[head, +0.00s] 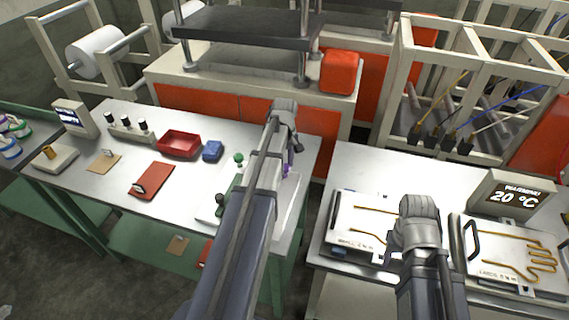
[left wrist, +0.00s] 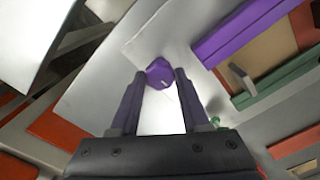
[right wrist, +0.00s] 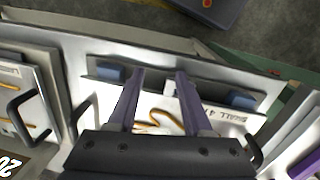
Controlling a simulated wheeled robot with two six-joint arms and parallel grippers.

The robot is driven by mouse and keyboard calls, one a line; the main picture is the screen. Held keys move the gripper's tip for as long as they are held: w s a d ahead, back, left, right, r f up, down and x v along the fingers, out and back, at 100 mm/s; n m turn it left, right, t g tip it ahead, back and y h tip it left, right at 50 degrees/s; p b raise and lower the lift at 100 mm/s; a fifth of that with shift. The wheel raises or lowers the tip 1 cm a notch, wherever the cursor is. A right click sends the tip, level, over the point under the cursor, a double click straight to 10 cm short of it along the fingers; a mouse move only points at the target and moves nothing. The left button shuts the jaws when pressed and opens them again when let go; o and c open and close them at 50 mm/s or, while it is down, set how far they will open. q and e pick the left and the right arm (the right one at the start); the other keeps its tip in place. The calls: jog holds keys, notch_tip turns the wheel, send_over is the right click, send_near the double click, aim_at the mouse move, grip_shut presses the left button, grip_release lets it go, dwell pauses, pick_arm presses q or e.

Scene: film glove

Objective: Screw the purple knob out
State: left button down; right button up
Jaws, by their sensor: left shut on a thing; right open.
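The purple knob (left wrist: 160,73) shows in the left wrist view with a small light mark on its face. It sits between the fingertips of my left gripper (left wrist: 158,78), which is shut on it. A pale plate (left wrist: 115,75) lies behind the knob. In the head view my left arm hides most of this spot at the right end of the left table. My right gripper (right wrist: 160,74) is open and empty above the small mould plate (right wrist: 95,95) on the right table. I cannot tell whether the knob's thread is engaged.
A purple bar (left wrist: 240,30) lies near the knob. A red tray (head: 179,144), a blue block (head: 212,151) and a red pad (head: 151,181) stand on the left table (head: 110,185). A large mould (head: 510,250) and a 20 °C display (head: 511,193) are on the right. A gap separates the tables.

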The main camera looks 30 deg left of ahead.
pick_arm(q)
jog(key=shift+c, duration=1.9)
grip_release()
pick_arm(e)
jog(key=shift+r, duration=0.1)
pick_arm(q)
notch_tip(320, 180, up, 8)
jog(key=p, duration=0.8)
jog(key=shift+f, duration=0.1)
pick_arm(e)
notch_tip(320, 180, up, 8)
jog(key=shift+f, duration=0.2)
